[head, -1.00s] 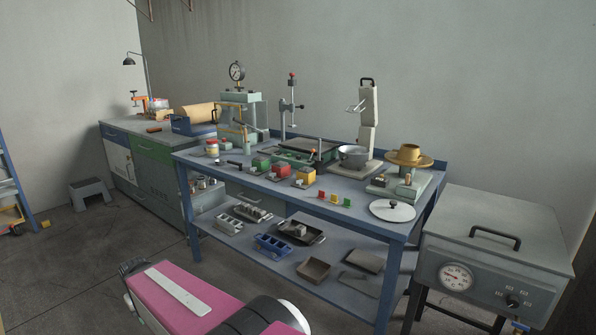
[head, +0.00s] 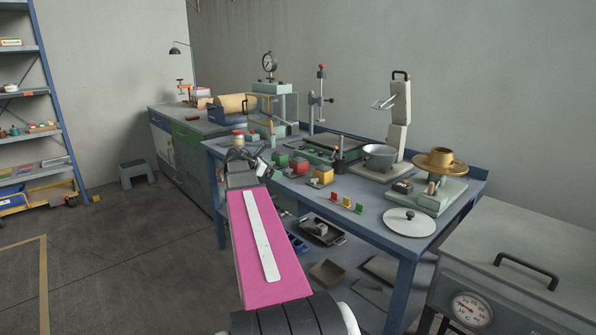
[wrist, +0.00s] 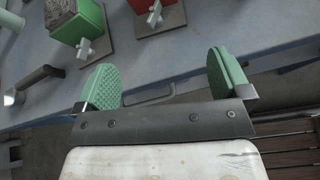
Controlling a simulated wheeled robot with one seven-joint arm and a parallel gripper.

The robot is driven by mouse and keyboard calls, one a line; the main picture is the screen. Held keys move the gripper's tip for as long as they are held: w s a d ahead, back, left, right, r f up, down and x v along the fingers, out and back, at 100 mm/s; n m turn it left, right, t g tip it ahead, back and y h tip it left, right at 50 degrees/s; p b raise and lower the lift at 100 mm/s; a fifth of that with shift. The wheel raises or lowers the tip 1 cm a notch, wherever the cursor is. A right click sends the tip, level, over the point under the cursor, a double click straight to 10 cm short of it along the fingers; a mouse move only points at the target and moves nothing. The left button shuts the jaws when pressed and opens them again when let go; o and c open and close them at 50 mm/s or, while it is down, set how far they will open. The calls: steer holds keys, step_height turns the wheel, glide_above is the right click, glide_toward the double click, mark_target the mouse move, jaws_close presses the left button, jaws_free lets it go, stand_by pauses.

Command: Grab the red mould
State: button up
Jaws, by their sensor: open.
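The red mould (head: 299,167) sits on the blue bench in the head view, between a green mould (head: 281,160) and a yellow mould (head: 323,175). In the wrist view, the red mould (wrist: 141,5) shows only its lower edge at the top, with a grey base plate and a small clamp in front of it. The green mould (wrist: 78,20) is to its left. My gripper (wrist: 164,76) is open and empty, its green pads spread apart at the bench's front edge. In the head view, my gripper (head: 250,158) is left of the moulds.
A dark-handled tool (wrist: 40,77) lies on the bench left of the gripper. Small coloured pieces (head: 346,202) and a round lid (head: 409,222) lie to the right. The lower shelf holds trays.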

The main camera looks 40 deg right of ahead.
steer(key=shift+n+h, duration=0.5)
steer(key=shift+n, duration=0.1)
steer(key=d+r, duration=0.3)
steer(key=shift+s+r, duration=0.1)
steer(key=shift+r, duration=0.1)
steer(key=shift+d+r, duration=0.1)
steer(key=shift+d, duration=0.35)
glide_above(288, 176)
step_height(288, 176, down, 2)
steer(key=shift+d, duration=0.15)
steer(key=shift+w+x, duration=0.2)
steer(key=shift+x, duration=1.15)
steer(key=shift+w+x, duration=0.15)
steer(key=shift+x, duration=1.15)
steer(key=shift+c, duration=0.4)
steer(key=c, duration=1.4)
steer(key=shift+r, duration=0.1)
steer(key=shift+c, duration=0.2)
